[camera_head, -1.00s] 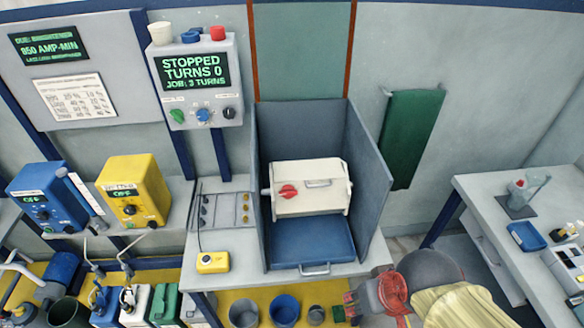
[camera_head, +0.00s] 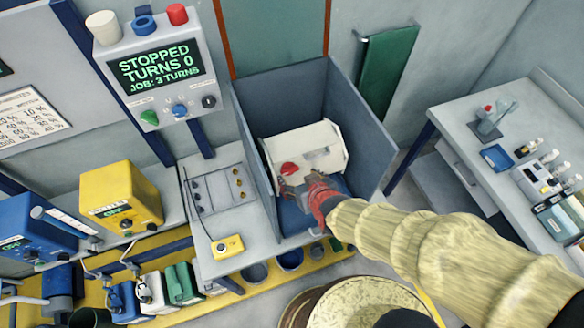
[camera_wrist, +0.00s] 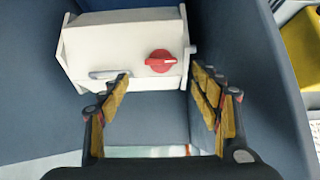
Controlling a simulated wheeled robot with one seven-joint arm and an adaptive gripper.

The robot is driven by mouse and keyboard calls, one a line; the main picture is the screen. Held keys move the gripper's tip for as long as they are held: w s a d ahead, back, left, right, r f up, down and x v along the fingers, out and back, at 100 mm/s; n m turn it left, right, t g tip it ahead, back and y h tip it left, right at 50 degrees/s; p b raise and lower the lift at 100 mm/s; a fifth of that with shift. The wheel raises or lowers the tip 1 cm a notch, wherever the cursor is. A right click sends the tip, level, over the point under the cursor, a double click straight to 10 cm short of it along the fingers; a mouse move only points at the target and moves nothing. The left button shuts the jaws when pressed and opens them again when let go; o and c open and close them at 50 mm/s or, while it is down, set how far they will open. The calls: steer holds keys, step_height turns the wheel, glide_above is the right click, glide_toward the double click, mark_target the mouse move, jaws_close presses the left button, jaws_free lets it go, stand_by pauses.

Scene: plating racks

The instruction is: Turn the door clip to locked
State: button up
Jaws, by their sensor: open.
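The door clip is a red knob (camera_head: 290,169) on the front of a white barrel box (camera_head: 325,140) inside the blue-grey booth. The knob also shows in the wrist view (camera_wrist: 160,61), at the right part of the white box's face (camera_wrist: 100,50), with a light pointer mark running roughly sideways. A grey handle (camera_wrist: 110,74) is left of it there. My gripper (camera_head: 298,186) is in front of the box in the head view. In the wrist view my gripper (camera_wrist: 164,88) is open and empty, its yellow-padded fingers apart. The knob appears beyond the fingertips, not touched.
Booth walls (camera_head: 365,150) stand close on both sides of my gripper. A yellow pendant (camera_head: 228,245) rests on the bench to the left. A control box (camera_head: 158,65) reads "STOPPED TURNS 0".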

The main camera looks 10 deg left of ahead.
mark_target(291, 172)
steer(key=b+x, duration=0.1)
steer(key=x, duration=0.6)
steer(key=shift+w+a+f, duration=0.15)
steer(key=shift+f, duration=0.05)
steer(key=shift+c, duration=0.2)
steer(key=c, duration=1.1)
